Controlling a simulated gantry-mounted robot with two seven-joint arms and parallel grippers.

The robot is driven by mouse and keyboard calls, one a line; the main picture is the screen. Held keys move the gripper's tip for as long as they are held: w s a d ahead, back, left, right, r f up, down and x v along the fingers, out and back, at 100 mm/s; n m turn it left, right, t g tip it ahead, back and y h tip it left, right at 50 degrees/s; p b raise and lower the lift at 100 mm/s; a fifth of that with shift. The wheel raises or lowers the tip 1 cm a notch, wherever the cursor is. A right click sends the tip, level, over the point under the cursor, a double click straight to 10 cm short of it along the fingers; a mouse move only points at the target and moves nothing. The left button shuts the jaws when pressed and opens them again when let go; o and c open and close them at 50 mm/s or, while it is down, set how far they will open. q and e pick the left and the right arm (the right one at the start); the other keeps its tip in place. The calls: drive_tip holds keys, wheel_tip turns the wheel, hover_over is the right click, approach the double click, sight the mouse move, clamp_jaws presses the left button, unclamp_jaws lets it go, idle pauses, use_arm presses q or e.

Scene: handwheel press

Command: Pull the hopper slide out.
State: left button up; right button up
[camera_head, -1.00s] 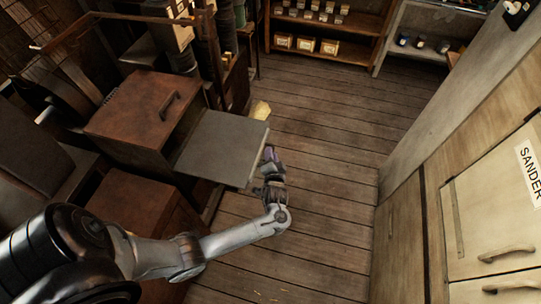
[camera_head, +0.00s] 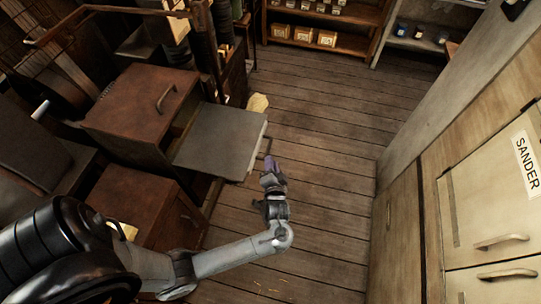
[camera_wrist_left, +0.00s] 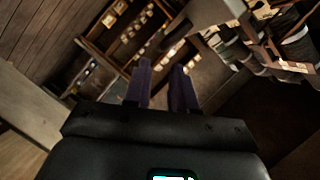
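The hopper slide (camera_head: 219,141) is a flat grey plate standing out to the right from under the brown metal box (camera_head: 143,102) in the head view. A pale strip runs along its right edge. My left gripper (camera_head: 270,164), with purple fingers, is just right of the slide's near right corner, apart from it. In the left wrist view the two fingers (camera_wrist_left: 162,82) are spread with nothing seen gripped between them. My right gripper is in neither view.
A brown cabinet (camera_head: 147,205) stands below the slide. A cream cupboard (camera_head: 490,210) marked SANDER is at the right. Shelves (camera_head: 325,40) with small boxes stand at the back. The plank floor (camera_head: 315,150) between them is clear.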

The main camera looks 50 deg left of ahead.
use_arm(q)
drive_tip(key=shift+v, duration=1.15)
drive_tip(key=s+d+h, duration=0.3)
drive_tip(key=d+h, duration=0.4)
drive_tip(key=h, duration=0.2)
drive_tip(key=s+d+r+g+h, duration=0.2)
drive_tip(key=s+r+g, duration=0.1)
drive_tip(key=s, duration=0.4)
drive_tip(key=s+d+r+g+h, duration=0.1)
drive_tip(key=s+d+r+g, duration=0.15)
drive_tip(key=s, duration=0.45)
wheel_tip(320, 180, up, 17)
drive_tip(key=m+p, duration=0.1)
drive_tip(key=p, duration=1.4)
drive_tip(key=shift+s+f, duration=0.2)
drive_tip(key=shift+s, duration=0.25)
